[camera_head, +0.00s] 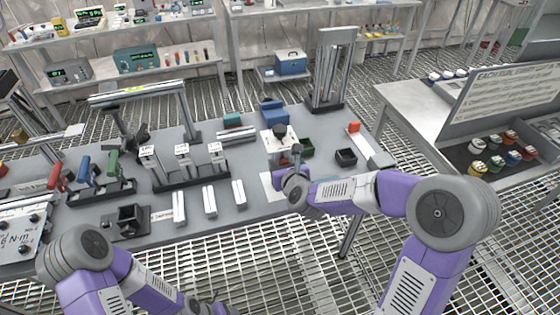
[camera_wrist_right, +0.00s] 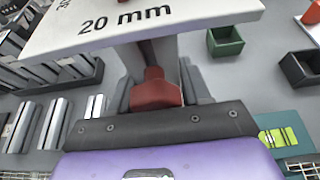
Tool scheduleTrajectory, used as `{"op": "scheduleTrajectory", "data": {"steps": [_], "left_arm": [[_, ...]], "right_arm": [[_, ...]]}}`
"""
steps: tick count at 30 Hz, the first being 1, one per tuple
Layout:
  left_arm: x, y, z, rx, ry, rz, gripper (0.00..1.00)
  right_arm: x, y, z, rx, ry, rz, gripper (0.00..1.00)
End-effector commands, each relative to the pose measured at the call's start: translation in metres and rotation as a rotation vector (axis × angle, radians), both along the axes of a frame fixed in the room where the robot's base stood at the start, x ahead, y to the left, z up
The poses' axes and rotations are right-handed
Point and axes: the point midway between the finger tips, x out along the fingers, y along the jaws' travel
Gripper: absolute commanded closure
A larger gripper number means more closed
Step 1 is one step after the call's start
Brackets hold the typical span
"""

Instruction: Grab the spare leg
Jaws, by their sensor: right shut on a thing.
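My right gripper (camera_head: 298,153) is at the white-topped piece (camera_head: 272,145) with a dark knob, right of the table's middle. In the right wrist view, a white plate marked "20 mm" (camera_wrist_right: 150,22) fills the top, close to the gripper. A red-brown part (camera_wrist_right: 156,91) shows below it, between the grey fingers. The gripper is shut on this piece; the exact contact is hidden. Three short silver bars (camera_head: 209,201) lie at the table's front. Tall silver profiles stand in a rack (camera_head: 330,70) at the back right. I cannot tell which is the spare leg.
The grey table (camera_head: 262,215) also bears a green bin (camera_wrist_right: 225,41), a black bin (camera_head: 346,158) and coloured-handled tools (camera_head: 88,172). A bench with a sign board (camera_head: 510,95) stands at the right. Bare table shows near the front edge.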

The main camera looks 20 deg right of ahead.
Motion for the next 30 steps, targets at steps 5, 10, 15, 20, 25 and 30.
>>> {"op": "scheduleTrajectory", "data": {"steps": [5,10,15,20,25,30], "left_arm": [[0.000,0.000,0.000,0.000,0.000,0.000,0.32],[0.000,0.000,0.000,0.000,0.000,0.000,0.32],[0.000,0.000,0.003,0.000,0.000,0.000,0.32],[0.000,0.000,0.015,0.000,0.000,0.000,0.32],[0.000,0.000,0.029,0.000,0.000,0.000,0.32],[0.000,0.000,0.038,0.000,0.000,0.000,0.32]], "right_arm": [[0.000,0.000,0.000,-0.001,0.000,0.001,1.00],[0.000,0.000,0.002,-0.001,-0.004,0.000,1.00],[0.001,0.000,0.009,-0.001,-0.005,0.000,1.00],[0.001,0.000,0.037,0.000,-0.009,-0.001,1.00],[0.001,0.000,0.072,0.000,-0.009,-0.001,1.00],[0.000,0.000,0.095,0.000,-0.006,-0.001,1.00]]}}
